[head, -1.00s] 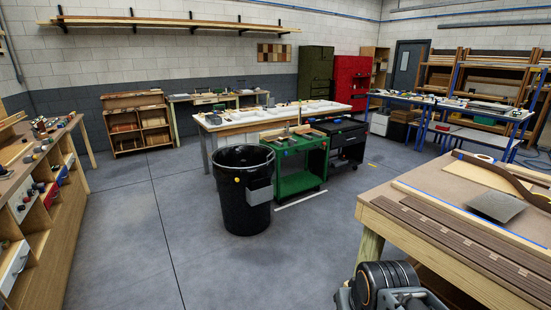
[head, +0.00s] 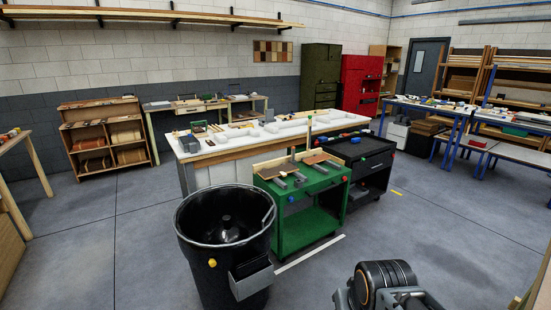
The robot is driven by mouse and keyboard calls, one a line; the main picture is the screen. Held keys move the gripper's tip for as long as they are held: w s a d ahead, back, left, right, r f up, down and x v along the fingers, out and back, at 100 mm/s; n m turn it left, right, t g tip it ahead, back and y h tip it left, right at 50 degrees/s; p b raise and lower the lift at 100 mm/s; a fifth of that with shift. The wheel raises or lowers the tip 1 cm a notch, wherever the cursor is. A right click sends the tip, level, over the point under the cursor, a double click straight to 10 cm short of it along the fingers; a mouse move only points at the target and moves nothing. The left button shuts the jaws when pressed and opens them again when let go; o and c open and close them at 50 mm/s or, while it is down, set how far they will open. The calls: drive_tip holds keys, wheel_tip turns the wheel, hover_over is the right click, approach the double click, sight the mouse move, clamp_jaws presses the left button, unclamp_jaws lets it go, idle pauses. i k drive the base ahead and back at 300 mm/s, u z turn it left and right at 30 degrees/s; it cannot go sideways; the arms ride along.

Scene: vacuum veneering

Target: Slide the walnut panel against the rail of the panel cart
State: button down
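A green cart (head: 308,238) stands in the middle, and its top carries a pale upright wooden strip (head: 268,164) along the back edge, which looks like a rail. Brown flat pieces (head: 316,158) lie on the cart top near this strip, with grey blocks beside them. One may be the walnut panel; at this size I cannot tell which, nor whether it touches the strip. Part of my arm (head: 385,285) shows at the bottom right, well in front of the cart. My gripper's fingers are not seen.
A black bin (head: 225,245) stands at the cart's front left. A black cart (head: 368,165) stands right behind it. A long white-topped bench (head: 215,150) is behind both. The floor at the right (head: 450,225) is clear.

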sight(282, 174)
drive_tip(key=i, duration=1.5)
drive_tip(key=z, duration=1.05)
drive_tip(key=i, duration=2.45)
drive_tip(key=u, duration=3.55)
